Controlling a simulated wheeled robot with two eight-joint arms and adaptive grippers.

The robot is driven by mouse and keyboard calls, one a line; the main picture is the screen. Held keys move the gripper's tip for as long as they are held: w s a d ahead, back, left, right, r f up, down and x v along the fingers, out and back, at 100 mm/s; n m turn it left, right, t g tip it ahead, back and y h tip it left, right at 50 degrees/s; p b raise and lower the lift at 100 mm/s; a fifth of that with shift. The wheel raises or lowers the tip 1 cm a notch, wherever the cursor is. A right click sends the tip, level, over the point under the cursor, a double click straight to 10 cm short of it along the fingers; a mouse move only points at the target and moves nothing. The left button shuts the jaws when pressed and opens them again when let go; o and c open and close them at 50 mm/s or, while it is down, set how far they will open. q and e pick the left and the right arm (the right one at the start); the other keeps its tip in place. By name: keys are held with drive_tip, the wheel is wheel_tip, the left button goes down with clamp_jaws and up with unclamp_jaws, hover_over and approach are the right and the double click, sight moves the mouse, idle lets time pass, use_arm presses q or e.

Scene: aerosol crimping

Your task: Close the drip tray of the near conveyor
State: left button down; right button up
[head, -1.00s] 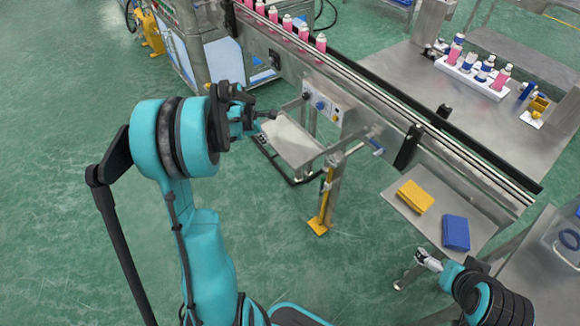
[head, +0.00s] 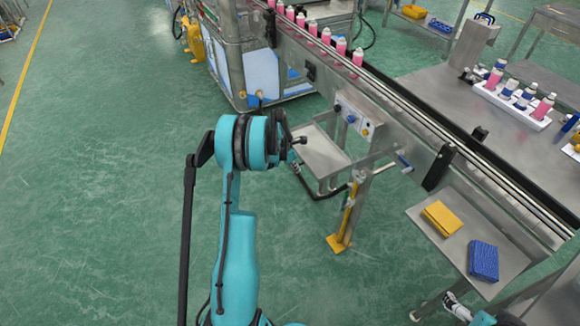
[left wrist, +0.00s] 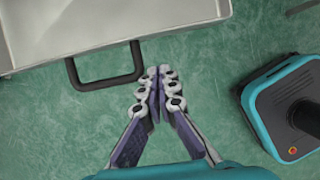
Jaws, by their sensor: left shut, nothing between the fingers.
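The drip tray (head: 322,154) is a shallow grey metal pan. It sticks out from under the near conveyor (head: 400,115) in the head view. In the left wrist view the tray (left wrist: 120,18) fills the upper left, with a dark U-shaped handle (left wrist: 108,82) on its front edge. My left gripper (left wrist: 158,72) is shut and empty, its tips close beside the right end of the handle; contact cannot be told. In the head view the left gripper (head: 300,140) is partly hidden behind its wrist. My right gripper (head: 452,302) is partly visible at the bottom right.
A yellow-footed conveyor leg (head: 345,220) stands right of the tray. A control box (head: 352,118) with knobs sits above it. A side shelf holds a yellow block (head: 442,217) and a blue block (head: 483,261). Pink cans (head: 340,48) stand on the conveyor. Green floor to the left is clear.

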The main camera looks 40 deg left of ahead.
sight(302, 164)
use_arm(q)
drive_tip(key=shift+w+d+r+b, duration=0.15)
drive_tip(key=shift+w+d, duration=0.2)
drive_tip(key=shift+w, duration=0.35)
drive_tip(key=shift+w+d+b, duration=0.15)
drive_tip(key=shift+w+d, duration=0.15)
drive_tip(key=shift+w, duration=0.35)
